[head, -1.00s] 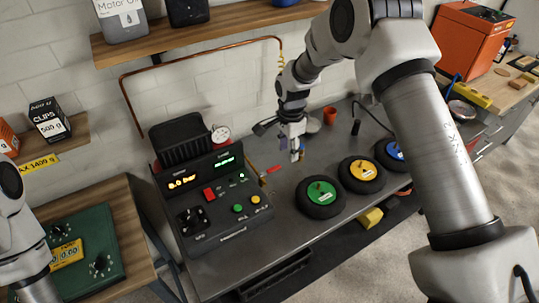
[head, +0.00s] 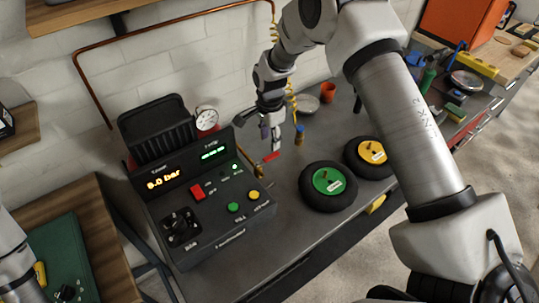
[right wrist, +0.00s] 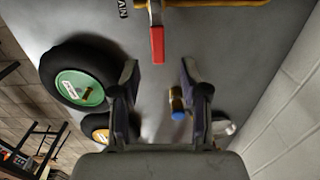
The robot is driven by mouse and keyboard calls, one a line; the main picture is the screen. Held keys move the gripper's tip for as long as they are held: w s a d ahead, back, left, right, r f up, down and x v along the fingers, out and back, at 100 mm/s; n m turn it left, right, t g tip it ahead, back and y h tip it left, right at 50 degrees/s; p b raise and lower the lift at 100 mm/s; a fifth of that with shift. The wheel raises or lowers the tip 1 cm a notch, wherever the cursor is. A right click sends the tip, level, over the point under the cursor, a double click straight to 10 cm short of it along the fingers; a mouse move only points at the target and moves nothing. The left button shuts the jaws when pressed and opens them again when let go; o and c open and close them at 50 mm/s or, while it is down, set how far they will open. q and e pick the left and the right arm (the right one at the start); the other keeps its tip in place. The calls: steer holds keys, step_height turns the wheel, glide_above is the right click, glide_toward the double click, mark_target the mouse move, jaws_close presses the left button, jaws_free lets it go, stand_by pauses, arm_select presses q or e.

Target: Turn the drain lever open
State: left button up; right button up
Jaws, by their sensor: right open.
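The drain lever is a small red handle (head: 271,156) beside the right side of the black control box, near a brass fitting (head: 259,170). In the right wrist view the red lever (right wrist: 157,45) hangs down from a brass pipe (right wrist: 215,3) at the top. My right gripper (head: 271,138) is just behind the lever in the head view. In the right wrist view its two fingers (right wrist: 158,72) are apart, with the lever's end ahead between them and nothing held. My left arm shows at the left edge; its gripper is out of view.
The control box (head: 205,207) has a display, knobs and buttons. A green-hub wheel (head: 328,187) and a yellow-hub wheel (head: 369,157) lie to the right of the lever. A blue-capped brass piece (head: 299,135) stands close to my right gripper.

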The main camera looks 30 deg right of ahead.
mark_target(270, 157)
steer(key=f, duration=0.2)
steer(key=f+p, duration=0.1)
steer(key=f, duration=0.2)
steer(key=shift+s+f, duration=0.2)
steer(key=shift+f, duration=0.1)
steer(key=shift+w+f, duration=0.15)
steer(key=shift+f, duration=0.25)
steer(key=shift+r, duration=0.1)
jaws_close()
